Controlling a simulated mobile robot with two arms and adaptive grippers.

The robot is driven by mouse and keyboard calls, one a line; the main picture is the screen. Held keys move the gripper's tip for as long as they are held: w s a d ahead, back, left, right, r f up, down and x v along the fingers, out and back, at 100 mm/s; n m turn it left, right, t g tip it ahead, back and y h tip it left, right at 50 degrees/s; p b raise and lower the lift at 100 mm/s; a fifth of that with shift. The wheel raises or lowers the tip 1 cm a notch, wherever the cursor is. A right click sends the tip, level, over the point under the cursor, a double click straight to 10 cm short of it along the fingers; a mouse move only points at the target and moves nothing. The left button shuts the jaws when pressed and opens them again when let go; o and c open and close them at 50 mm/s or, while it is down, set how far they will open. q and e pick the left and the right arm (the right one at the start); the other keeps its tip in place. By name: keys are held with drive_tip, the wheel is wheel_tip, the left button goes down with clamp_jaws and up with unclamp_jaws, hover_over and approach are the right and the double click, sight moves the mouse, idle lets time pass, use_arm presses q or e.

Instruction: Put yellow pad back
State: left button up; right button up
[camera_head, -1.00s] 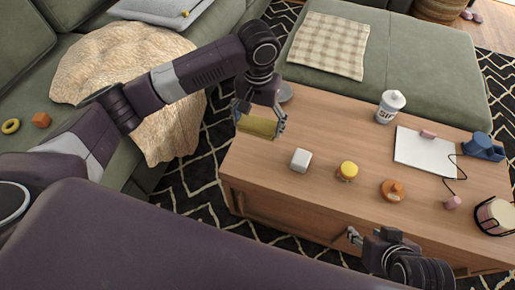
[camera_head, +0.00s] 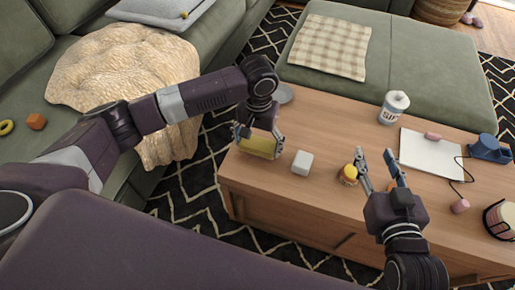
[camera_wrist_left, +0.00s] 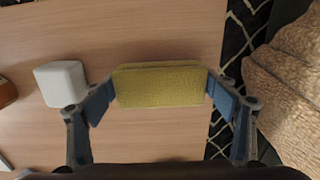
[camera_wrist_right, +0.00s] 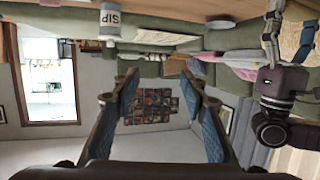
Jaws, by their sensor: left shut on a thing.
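The yellow pad (camera_head: 257,146) is at the left end of the wooden coffee table (camera_head: 280,205). My left gripper (camera_head: 258,143) is shut on it; in the left wrist view the yellow pad (camera_wrist_left: 160,86) sits between the two blue fingertips, over the table top. I cannot tell whether the pad touches the table. My right gripper (camera_head: 377,168) is open and empty, over the front of the table beside the yellow round item (camera_head: 348,174). In the right wrist view its fingers (camera_wrist_right: 160,85) are spread with nothing between them.
A white cube (camera_head: 302,162) stands just right of the pad. A white bottle (camera_head: 393,107), a white board (camera_head: 430,154) and a blue item (camera_head: 489,148) are further right. A grey dish (camera_head: 284,93) is behind my left gripper. The green sofa borders the table's back.

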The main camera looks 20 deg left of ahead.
use_arm(q)
drive_tip(key=shift+f, duration=0.85)
use_arm(e)
drive_tip(key=r, duration=0.1)
drive_tip(key=r+t, duration=0.1)
drive_tip(key=w+r, duration=0.1)
drive_tip(key=shift+a+r+t+y, duration=0.2)
drive_tip(key=shift+a+t+y, duration=0.1)
drive_tip(key=shift+a+t, duration=0.1)
use_arm(q)
drive_tip(key=shift+f, duration=0.1)
drive_tip(key=o, duration=0.9)
drive_tip(key=shift+c, duration=0.2)
drive_tip(key=shift+o, duration=0.6)
use_arm(e)
drive_tip(key=shift+s+d+f+g, duration=0.2)
drive_tip(key=shift+f+g, duration=0.1)
drive_tip(key=shift+f, duration=0.3)
